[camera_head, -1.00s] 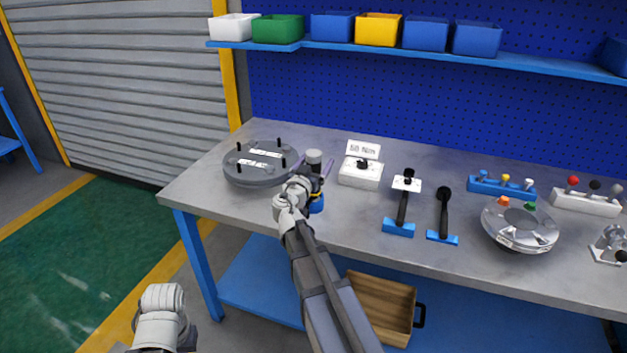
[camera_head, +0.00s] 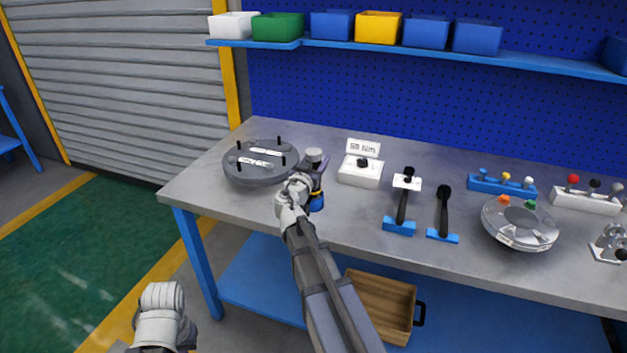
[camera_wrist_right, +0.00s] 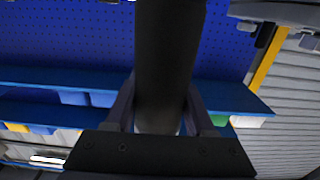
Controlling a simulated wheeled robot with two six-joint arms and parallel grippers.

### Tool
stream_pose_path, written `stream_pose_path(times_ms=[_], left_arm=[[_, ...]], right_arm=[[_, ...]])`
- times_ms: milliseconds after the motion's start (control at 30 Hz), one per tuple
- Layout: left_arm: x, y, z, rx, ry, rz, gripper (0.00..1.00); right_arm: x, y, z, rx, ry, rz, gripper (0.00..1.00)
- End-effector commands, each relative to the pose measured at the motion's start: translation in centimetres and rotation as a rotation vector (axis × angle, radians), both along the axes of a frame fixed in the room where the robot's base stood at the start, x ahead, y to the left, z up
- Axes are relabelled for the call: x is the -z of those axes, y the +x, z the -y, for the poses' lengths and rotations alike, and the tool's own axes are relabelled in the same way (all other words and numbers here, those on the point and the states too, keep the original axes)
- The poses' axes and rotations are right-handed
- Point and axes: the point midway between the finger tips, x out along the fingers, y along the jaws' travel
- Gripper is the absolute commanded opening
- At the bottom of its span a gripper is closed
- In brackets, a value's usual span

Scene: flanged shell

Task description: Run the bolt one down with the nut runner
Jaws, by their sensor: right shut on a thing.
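A grey round flanged shell (camera_head: 238,176) lies at the left of the bench. Several black bolts stand up from its top beside white labels too small to read. Its rim also shows at the top right of the right wrist view (camera_wrist_right: 290,12). My right gripper (camera_head: 318,172) is shut on the nut runner (camera_head: 314,155), upright right of the shell. The runner has a grey top and a blue and yellow lower part. In the right wrist view it is a dark cylinder (camera_wrist_right: 168,65) between the fingers. My left forearm shows at lower left; its gripper is out of view.
A white block with a sign (camera_head: 361,172) stands right of the nut runner. Two black-handled tools on blue bases (camera_head: 398,228), a silver round part (camera_head: 520,228) and small racks (camera_head: 500,187) are farther right. Bench surface is bare between shell and runner.

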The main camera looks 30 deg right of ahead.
Motion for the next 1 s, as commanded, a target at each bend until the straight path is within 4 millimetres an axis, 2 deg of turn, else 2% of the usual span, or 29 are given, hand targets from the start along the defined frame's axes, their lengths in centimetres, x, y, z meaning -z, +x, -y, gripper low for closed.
stream_pose_path(times_ms=[100, 767, 1000], left_arm=[[0.01, 0.0, 0.0, 0.0, 0.0, 0.0, 0.0], [-0.06, 0.0, 0.0, 0.0, 0.0, 0.0, 0.0], [-0.62, 0.0, 0.0, 0.0, 0.0, 0.0, 0.0]], right_arm=[[0.01, -0.01, 0.0, 0.0, 0.0, 0.0, 0.0], [-0.07, -0.01, 0.0, 0.0, -0.001, 0.0, 0.0], [-0.64, -0.01, 0.0, 0.0, -0.001, 0.0, 0.0]])
